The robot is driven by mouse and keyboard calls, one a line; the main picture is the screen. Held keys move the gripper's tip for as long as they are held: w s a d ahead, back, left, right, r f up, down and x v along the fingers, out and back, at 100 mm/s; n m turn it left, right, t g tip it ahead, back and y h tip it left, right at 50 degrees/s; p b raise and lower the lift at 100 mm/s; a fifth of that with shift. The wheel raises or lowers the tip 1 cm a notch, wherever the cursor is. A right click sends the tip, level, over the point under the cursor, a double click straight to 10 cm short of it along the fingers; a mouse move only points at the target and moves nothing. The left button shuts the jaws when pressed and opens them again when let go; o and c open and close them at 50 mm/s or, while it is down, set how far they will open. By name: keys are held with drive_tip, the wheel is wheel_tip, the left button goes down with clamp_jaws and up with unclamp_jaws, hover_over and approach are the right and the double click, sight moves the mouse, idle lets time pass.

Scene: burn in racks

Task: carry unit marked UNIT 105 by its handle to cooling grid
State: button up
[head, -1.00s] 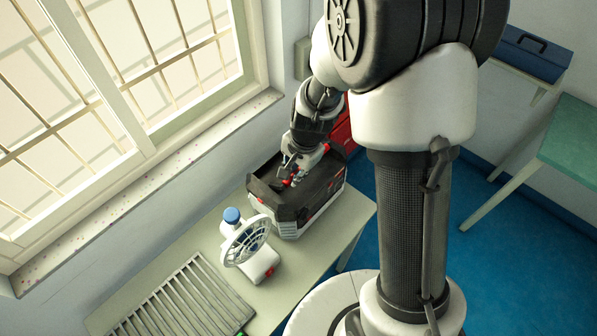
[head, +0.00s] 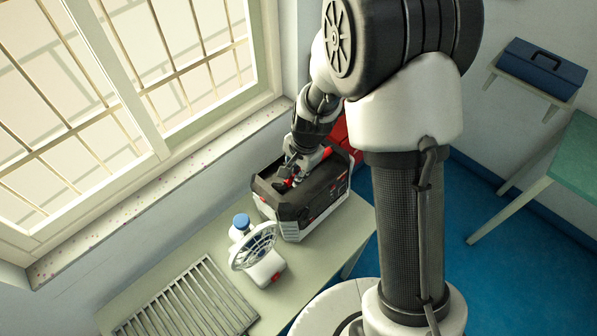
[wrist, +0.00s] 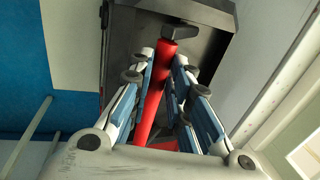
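A black and grey unit (head: 298,219) with a red handle stands on the table by the window. Its marking is too small to read. My gripper (head: 287,182) is down at the top of this unit. In the wrist view, the red handle (wrist: 154,95) runs between the two fingers of my gripper (wrist: 164,66). A narrow gap shows on the handle's right side, so the fingers look open around it. The fingertips partly hide the contact area. The cooling grid (head: 187,301), a slatted metal rack, lies at the table's near left end.
A red case (head: 340,136) is behind the unit. The window sill (head: 150,196) runs along the table's left. A blue toolbox (head: 541,68) sits on a shelf at right.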

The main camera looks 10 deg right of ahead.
drive_tip(key=o, duration=0.5)
drive_tip(key=shift+o, duration=0.2)
drive_tip(key=o, duration=0.6)
drive_tip(key=shift+a, duration=0.1)
drive_tip(key=o, duration=0.8)
drive_tip(key=r+p, duration=0.2)
drive_tip(key=r, duration=0.1)
drive_tip(key=s+r+p, duration=0.1)
drive_tip(key=r, duration=0.1)
drive_tip(key=shift+d+p, duration=0.35)
drive_tip(key=shift+p, duration=0.05)
drive_tip(key=shift+w, duration=0.1)
